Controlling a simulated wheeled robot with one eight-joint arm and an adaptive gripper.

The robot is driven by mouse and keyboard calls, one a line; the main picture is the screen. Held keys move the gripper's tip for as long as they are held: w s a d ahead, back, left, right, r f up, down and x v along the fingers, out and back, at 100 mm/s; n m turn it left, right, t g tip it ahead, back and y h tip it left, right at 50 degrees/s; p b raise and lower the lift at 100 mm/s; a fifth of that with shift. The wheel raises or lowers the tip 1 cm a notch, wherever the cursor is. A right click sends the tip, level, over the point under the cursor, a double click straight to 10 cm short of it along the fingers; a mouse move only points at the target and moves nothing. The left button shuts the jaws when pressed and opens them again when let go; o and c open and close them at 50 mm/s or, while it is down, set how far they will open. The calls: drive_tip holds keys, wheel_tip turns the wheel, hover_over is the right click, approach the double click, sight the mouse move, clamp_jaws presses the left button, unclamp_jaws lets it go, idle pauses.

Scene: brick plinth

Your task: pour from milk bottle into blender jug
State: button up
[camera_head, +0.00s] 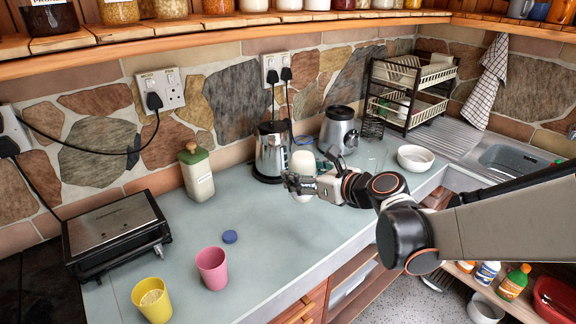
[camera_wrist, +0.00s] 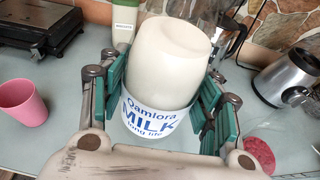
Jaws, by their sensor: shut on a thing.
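The milk bottle (camera_head: 303,163) is white with a blue-lettered MILK label, and it is held near upright over the counter. In the wrist view the bottle (camera_wrist: 170,65) fills the middle, with its label reading right way up. My gripper (camera_head: 302,185) is shut around its lower part, and the green finger pads show on both sides in the wrist view (camera_wrist: 165,105). A faint clear vessel (camera_head: 372,163), perhaps the blender jug, stands right of the bottle, partly behind my arm. A silver appliance (camera_head: 338,128), possibly the blender base, stands behind; it also shows in the wrist view (camera_wrist: 290,78).
A steel kettle (camera_head: 270,155) stands close behind the bottle. A green-topped bottle (camera_head: 196,172), grill (camera_head: 117,235), pink cup (camera_head: 211,268), yellow cup (camera_head: 152,300) and blue lid (camera_head: 230,236) are left. A white bowl (camera_head: 415,158) is right.

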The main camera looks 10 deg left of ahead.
drive_tip(key=d+f+m+t+h, duration=0.2)
drive_tip(key=d+m+h, duration=0.1)
drive_tip(key=d, duration=1.1)
drive_tip(key=d+f+m+t+h, duration=0.3)
drive_tip(key=d+h, duration=0.1)
drive_tip(key=d, duration=1)
drive_tip(key=shift+d+f+m, duration=0.25)
drive_tip(key=shift+d+m, duration=0.1)
drive_tip(key=shift+m, duration=0.05)
